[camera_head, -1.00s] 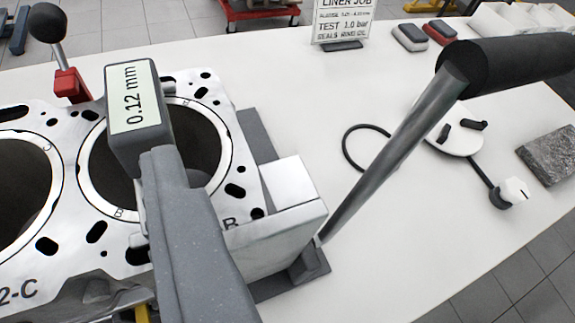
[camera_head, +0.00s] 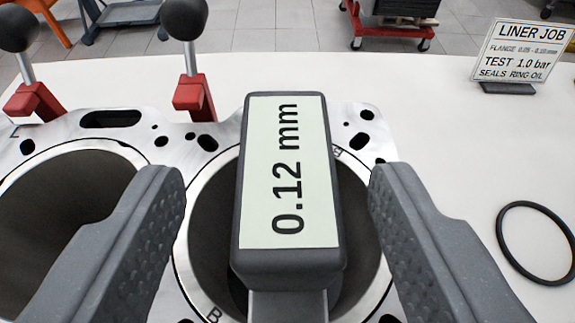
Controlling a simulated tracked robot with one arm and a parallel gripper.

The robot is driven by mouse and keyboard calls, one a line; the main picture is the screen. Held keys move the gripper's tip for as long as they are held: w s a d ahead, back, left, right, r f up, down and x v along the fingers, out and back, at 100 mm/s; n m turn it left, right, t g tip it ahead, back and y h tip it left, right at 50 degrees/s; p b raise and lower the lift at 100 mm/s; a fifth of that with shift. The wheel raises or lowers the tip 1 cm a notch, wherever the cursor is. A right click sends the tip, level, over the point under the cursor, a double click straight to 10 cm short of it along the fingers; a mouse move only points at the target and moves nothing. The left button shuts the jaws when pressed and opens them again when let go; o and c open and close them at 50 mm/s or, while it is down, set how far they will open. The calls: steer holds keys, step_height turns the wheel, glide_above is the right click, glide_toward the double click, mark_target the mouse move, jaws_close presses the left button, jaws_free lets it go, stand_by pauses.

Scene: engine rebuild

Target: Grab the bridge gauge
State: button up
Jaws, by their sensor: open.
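The bridge gauge (camera_head: 288,180) is a dark grey block with a pale display reading "0.12 mm". It stands over a round cylinder bore (camera_head: 212,225) of the engine block (camera_head: 150,135). A grey metal part shows just below its display housing; its lower end is out of view. My gripper (camera_head: 277,190) is open, with one grey finger to the left of the gauge and one to the right. Clear gaps show between both fingers and the housing. The fingers hide parts of the block's top face.
Two red clamps with black ball knobs (camera_head: 185,18) stand at the block's far edge. A black ring (camera_head: 536,243) lies on the white table (camera_head: 450,130) at right. A "LINER JOB" sign (camera_head: 522,50) stands at the back right. The table between block and sign is clear.

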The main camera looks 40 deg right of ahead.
mark_target(287, 148)
steer(key=shift+x, duration=2.55)
steer(key=shift+s+d, duration=0.15)
jaws_close()
